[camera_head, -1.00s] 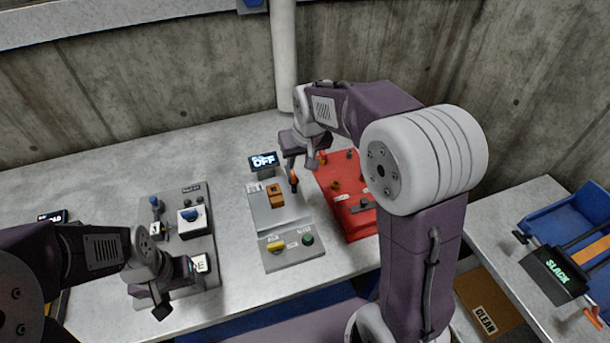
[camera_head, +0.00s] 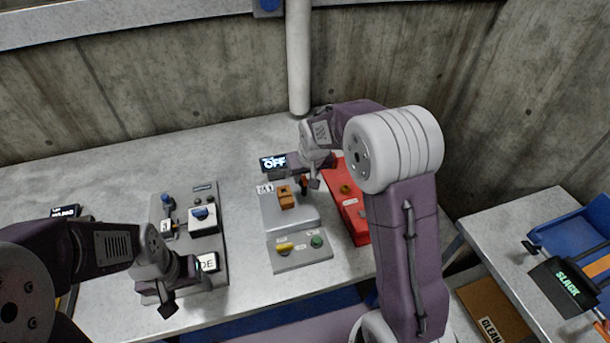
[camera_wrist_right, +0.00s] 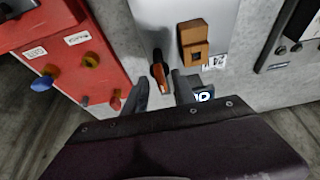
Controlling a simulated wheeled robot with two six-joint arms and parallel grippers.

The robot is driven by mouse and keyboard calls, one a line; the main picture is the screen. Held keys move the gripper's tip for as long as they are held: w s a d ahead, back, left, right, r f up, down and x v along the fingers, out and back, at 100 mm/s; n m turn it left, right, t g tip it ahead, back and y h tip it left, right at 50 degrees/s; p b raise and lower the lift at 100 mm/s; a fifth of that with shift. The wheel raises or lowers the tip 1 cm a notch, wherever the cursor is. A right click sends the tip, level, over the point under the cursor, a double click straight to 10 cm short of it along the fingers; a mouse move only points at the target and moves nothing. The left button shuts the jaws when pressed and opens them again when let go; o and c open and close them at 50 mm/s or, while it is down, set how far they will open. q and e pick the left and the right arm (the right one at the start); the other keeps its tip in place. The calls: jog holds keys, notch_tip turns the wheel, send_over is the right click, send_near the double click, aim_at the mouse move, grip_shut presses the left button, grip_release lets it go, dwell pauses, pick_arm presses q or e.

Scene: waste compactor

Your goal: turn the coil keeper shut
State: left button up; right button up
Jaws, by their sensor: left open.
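The small black-and-orange turning handle (camera_head: 304,186), which I take for the coil keeper, stands beside an orange block (camera_head: 286,197) on the grey panel (camera_head: 270,211). In the right wrist view the handle (camera_wrist_right: 158,72) points toward my right gripper (camera_wrist_right: 160,80). The two fingers stand apart on either side of its orange end, with gaps visible. In the head view my right gripper (camera_head: 312,182) is at the handle and partly hides it. My left gripper (camera_head: 187,288) is open and empty, above the front of the left grey panel.
A display (camera_head: 273,163) reading OFF stands behind the panel. A red box (camera_head: 352,210) with knobs is close on the right. A yellow knob (camera_head: 284,247) and green button (camera_head: 317,241) are in front. The left panel (camera_head: 220,240) carries a blue-knobbed switch (camera_head: 201,213).

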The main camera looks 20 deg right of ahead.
grip_shut()
dwell(1.2)
